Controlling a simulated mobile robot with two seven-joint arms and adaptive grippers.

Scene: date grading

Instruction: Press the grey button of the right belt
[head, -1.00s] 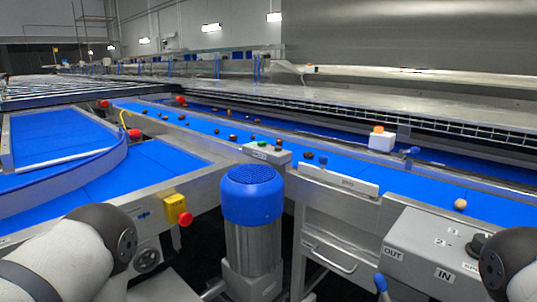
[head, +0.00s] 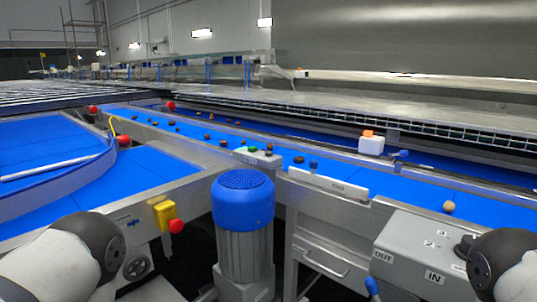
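The right belt (head: 335,172) is a long blue belt running from the back left to the front right, with several dark dates and one pale date (head: 449,207) on it. A small grey control box (head: 262,158) sits on its near edge, behind the blue-capped motor. A green button (head: 243,150) shows on top of the box, with a small pale button (head: 253,149) beside it. The buttons are too small to make out clearly. Only upper parts of my two arms show, at the bottom left and bottom right. Both grippers are out of view.
The blue-capped motor (head: 243,200) stands in front of the control box. A yellow box with a red stop button (head: 177,226) is on the left frame. A grey box marked IN and OUT (head: 410,240) is at right. A white block (head: 371,146) stands beyond the belt.

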